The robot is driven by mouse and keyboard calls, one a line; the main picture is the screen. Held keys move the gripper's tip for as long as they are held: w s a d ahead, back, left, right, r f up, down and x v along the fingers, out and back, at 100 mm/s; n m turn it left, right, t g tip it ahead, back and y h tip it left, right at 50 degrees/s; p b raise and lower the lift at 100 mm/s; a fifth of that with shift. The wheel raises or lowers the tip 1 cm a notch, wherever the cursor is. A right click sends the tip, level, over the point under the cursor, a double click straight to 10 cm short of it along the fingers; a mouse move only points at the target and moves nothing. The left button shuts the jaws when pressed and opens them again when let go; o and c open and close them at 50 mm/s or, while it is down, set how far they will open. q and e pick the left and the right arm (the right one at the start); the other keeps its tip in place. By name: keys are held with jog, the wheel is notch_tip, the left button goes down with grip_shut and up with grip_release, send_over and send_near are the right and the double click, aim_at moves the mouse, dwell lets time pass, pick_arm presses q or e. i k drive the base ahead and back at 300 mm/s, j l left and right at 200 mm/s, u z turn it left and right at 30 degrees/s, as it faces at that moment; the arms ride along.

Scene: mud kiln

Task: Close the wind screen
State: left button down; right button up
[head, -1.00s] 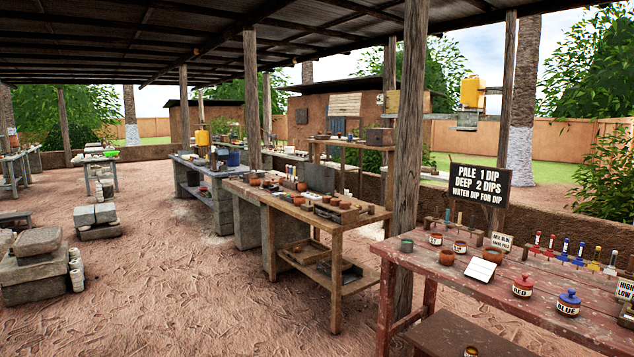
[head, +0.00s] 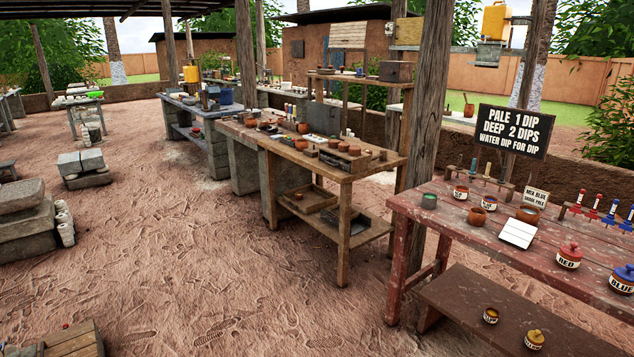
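I cannot identify the wind screen for certain in the head view. An upright grey panel (head: 322,118) stands at the back of the wooden workbench (head: 345,172), among small pots; whether it is the screen I cannot tell. Neither of my grippers is in view.
A red table (head: 462,222) with jars and a black sign (head: 513,132) stands at right, with a low bench (head: 470,300) before it. A wooden post (head: 424,130) rises between the tables. Stone blocks (head: 25,215) and a wooden crate (head: 70,342) lie left. The dirt floor between is clear.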

aim_at(324, 119)
jog(key=i+j+u, duration=0.2)
jog(key=i, duration=0.8)
jog(key=i+j+u, duration=0.2)
jog(key=i, duration=0.85)
jog(key=l, duration=0.1)
